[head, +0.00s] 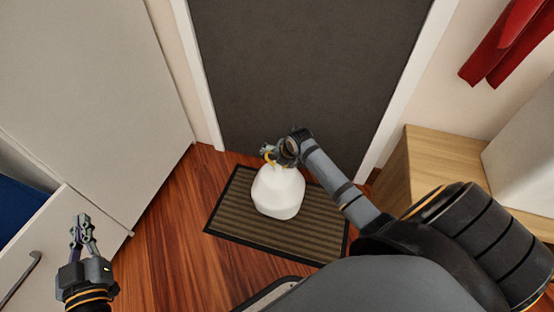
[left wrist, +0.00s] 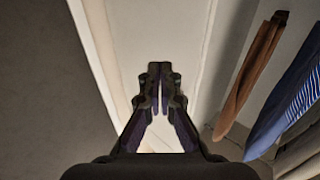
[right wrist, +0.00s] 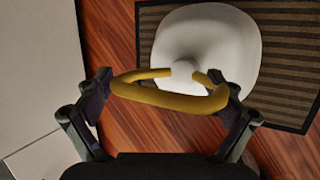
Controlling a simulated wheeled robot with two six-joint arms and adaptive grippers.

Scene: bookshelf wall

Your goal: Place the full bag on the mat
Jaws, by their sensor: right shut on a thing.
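The full bag (head: 278,193) is white and rounded, with a yellow loop handle (right wrist: 170,98) at its top. In the head view it is over the brown striped mat (head: 235,220) in front of the dark door; I cannot tell whether its base touches the mat. The right wrist view shows the bag (right wrist: 205,45) beyond the handle and part of the mat (right wrist: 285,90). My right gripper (head: 270,153) is shut on the yellow handle, its fingers at the loop's two sides. My left gripper (head: 82,218) is empty and shut, its fingertips together in the left wrist view (left wrist: 160,72).
The dark door (head: 300,70) stands behind the mat. A wooden bench (head: 440,165) and red clothing (head: 505,45) are at the right. A white cabinet (head: 90,100) and an open drawer (head: 45,255) are at the left. Bare wood floor (head: 165,210) lies left of the mat.

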